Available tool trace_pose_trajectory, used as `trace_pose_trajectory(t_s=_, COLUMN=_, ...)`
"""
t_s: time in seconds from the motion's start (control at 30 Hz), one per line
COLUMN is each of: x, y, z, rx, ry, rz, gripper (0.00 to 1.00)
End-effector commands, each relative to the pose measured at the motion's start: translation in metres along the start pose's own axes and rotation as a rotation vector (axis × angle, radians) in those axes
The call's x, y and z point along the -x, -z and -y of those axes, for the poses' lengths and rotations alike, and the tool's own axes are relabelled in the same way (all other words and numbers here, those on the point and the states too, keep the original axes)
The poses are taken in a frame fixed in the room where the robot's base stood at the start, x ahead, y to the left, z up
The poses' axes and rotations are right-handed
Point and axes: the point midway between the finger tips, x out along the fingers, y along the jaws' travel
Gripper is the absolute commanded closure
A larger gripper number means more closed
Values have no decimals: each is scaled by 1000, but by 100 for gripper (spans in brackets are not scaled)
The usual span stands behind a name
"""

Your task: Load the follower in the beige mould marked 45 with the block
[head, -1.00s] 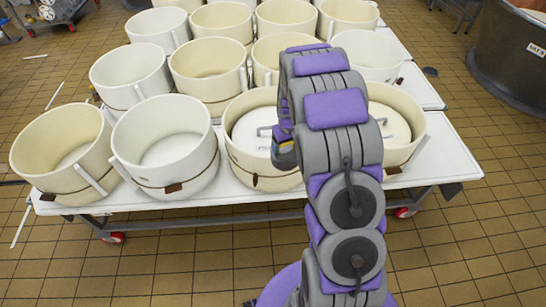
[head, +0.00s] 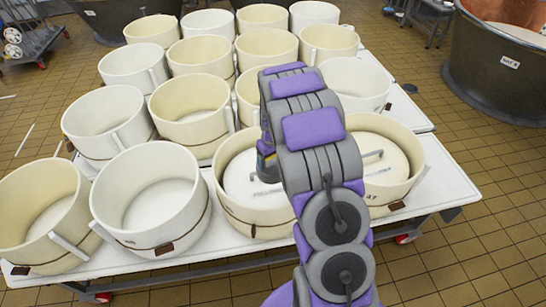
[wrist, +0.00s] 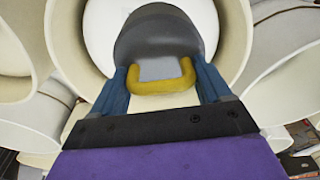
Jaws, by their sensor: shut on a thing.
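My gripper (wrist: 162,76) is shut on the yellow handle (wrist: 161,88) of a dark grey block (wrist: 166,38). In the wrist view the block hangs in front of a round mould with a pale inside. In the head view my arm hides most of the gripper; the block (head: 267,168) shows partly, over the front beige mould (head: 262,222) left of my arm. A white follower (head: 243,180) lies inside that mould. Another beige mould (head: 402,192) to the right holds a follower (head: 385,165) with a metal handle. I cannot read a 45 on either. Whether the block touches the follower is hidden.
Several open moulds fill the white table, including a white one (head: 155,203) just left and a beige one (head: 192,108) behind. The table (head: 452,185) has bare top at its right end. A dark vat (head: 490,75) stands at the back right.

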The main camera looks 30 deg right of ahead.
Motion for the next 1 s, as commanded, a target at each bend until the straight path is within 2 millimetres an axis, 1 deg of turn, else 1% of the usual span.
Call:
trace_pose_trajectory(t_s=0.17, x=-7, y=1, z=-1, rx=1, ry=0, rz=-3, gripper=100)
trace_pose_trajectory(t_s=0.47, x=-28, y=-2, z=-8, rx=-1, ry=6, rz=-4, gripper=100)
trace_pose_trajectory(t_s=0.8, x=-52, y=-5, z=0, rx=0, ry=2, rz=0, gripper=100)
trace_pose_trajectory(t_s=1.0, x=-67, y=-6, z=-3, rx=1, ry=2, rz=-2, gripper=100)
